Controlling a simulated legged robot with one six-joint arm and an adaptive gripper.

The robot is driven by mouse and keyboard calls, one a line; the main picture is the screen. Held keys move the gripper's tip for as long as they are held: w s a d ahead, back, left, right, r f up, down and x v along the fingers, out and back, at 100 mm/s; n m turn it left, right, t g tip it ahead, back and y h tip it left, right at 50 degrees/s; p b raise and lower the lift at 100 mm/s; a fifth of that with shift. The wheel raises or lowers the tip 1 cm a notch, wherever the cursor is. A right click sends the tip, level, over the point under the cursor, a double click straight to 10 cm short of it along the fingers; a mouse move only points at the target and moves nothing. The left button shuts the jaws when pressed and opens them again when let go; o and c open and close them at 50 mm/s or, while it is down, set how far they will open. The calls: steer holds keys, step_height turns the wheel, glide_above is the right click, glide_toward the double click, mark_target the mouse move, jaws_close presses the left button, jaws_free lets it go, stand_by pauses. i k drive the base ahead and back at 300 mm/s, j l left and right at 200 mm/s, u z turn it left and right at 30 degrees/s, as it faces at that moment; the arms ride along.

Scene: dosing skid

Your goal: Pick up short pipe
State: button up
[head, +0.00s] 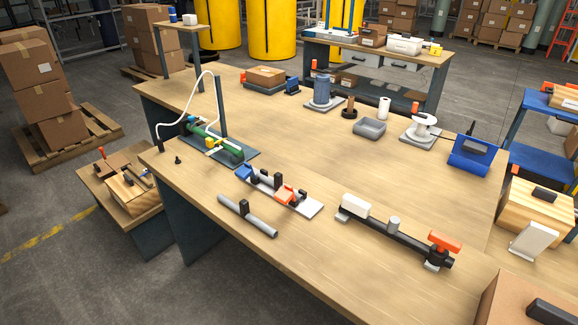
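A short grey pipe (262,226) lies on the near part of the wooden workbench (330,275), slanting from upper left to lower right. My gripper is not in view, and nothing is seen touching the pipe.
Just behind the pipe is a white plate (314,210) with blue and orange clamps. A longer dark pipe assembly with an orange handle (445,241) lies to the right. A green pump-like unit (215,136) with a white hose stands at left. The bench in front is clear.

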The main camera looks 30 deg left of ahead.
mark_target(277, 183)
steer(key=i+j, duration=0.15)
steer(key=j, duration=0.45)
steer(key=i+j+z, duration=0.1)
steer(key=j, duration=0.45)
steer(key=i+j, duration=0.15)
steer(key=j, duration=0.45)
steer(key=i+j, duration=0.1)
steer(key=j, duration=0.5)
steer(key=i+j+z, duration=0.1)
steer(key=j, duration=0.5)
steer(key=i+j, duration=0.15)
steer(key=j, duration=0.45)
steer(key=z, duration=0.05)
